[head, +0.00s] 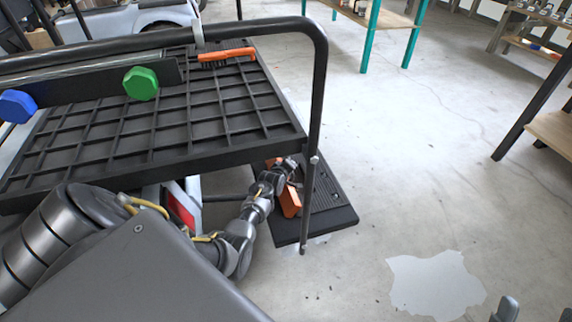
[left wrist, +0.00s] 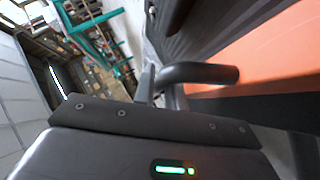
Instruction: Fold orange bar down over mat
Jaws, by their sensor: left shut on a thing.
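The orange bar (head: 290,201) shows below the edge of the cart's roof, upright or tilted beside the black ribbed mat (head: 325,190). A large orange surface (left wrist: 285,48) fills the right of the left wrist view. My left gripper (head: 286,167) is at the bar's upper end, shut on it; its fingers are small and partly hidden by the wrist. A black rod (left wrist: 200,73) crosses close in front of the left wrist camera. My right gripper (head: 536,312) shows only its two fingertips at the lower right edge, apart and empty.
The black grid roof (head: 150,125) overhangs my left arm. A black tube frame (head: 316,100) comes down beside the mat. A green knob (head: 140,83), a blue knob (head: 16,106) and an orange brush (head: 227,55) are above.

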